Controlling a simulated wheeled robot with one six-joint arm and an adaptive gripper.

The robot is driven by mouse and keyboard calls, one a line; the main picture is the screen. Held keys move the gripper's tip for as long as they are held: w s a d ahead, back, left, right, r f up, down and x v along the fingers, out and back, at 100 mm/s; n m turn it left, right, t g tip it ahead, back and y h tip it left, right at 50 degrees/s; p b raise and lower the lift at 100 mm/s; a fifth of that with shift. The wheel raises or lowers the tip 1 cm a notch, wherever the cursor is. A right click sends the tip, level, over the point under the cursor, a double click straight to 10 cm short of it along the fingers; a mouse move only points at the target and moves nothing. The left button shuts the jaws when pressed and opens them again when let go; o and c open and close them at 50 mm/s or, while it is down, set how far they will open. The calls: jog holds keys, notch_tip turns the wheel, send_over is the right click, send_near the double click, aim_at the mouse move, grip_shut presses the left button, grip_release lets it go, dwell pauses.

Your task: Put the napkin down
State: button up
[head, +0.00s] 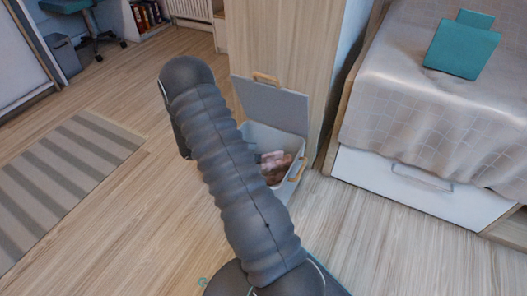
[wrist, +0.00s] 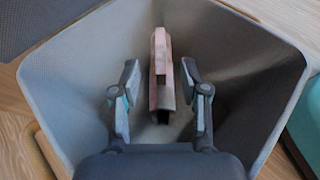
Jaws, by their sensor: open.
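The napkin (wrist: 161,62) is a folded pinkish-brown piece inside the grey bin (wrist: 65,75) in the wrist view. It stands narrow and upright-looking between my fingers. My gripper (wrist: 159,88) is open, with a finger on each side of the napkin and a visible gap on both sides. Its fingers are inside the bin's mouth. In the head view the bin (head: 299,114) stands with its lid up, and pinkish-brown shapes show inside it. My arm covers part of the bin there, and the gripper is hidden.
The bin's raised lid (head: 270,104) leans by a wooden cabinet (head: 280,45). A bed (head: 410,110) with a white drawer (head: 400,182) and a teal object (head: 461,48) is at right. A striped rug (head: 60,180) lies left on open wooden floor.

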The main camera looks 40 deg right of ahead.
jog(key=s+a+r+m+t+y, duration=0.1)
jog(key=s+a+r+m+y, duration=0.25)
jog(key=a+r, duration=0.55)
jog(key=s+a+r+m+t+y, duration=0.25)
jog(key=s+a+r+m, duration=0.2)
jog(key=r, duration=0.85)
jog(key=s+a+r+m+t+y, duration=0.5)
jog(key=s+a+r+t+y, duration=0.1)
jog(key=s+a+r, duration=0.5)
jog(key=s+a+t, duration=0.1)
jog(key=s+a, duration=0.1)
jog(key=s, duration=0.1)
jog(key=shift+m+y, duration=0.3)
jog(key=shift+m, duration=0.1)
jog(key=shift+p, duration=0.3)
